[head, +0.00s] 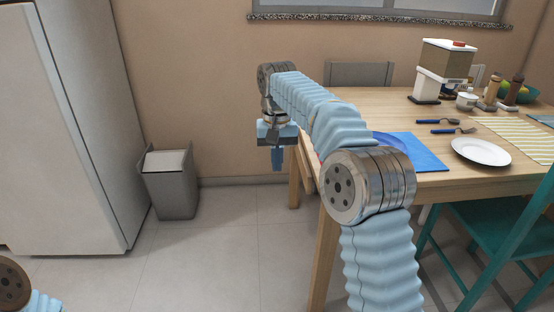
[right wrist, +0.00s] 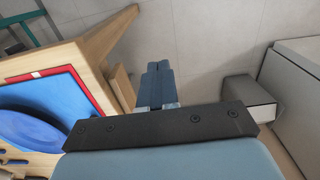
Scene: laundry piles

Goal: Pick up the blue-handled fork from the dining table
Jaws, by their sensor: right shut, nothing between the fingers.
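Two small utensils with dark blue handles lie on the dining table (head: 385,100) in the head view, beyond the white plate. The nearer one (head: 454,130) has a metal end to the right and looks like a fork. The farther one (head: 437,121) is too small to name surely. My right gripper (head: 277,165) hangs past the table's left end, over the floor, well left of both utensils. Its fingers point down, shut and empty; they also show together in the right wrist view (right wrist: 157,70). My left gripper is out of view.
A white plate (head: 481,152) and blue placemat (head: 425,155) lie on the table. A white and wood dispenser (head: 445,68) stands behind them. A teal chair (head: 480,235) is at the front right.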

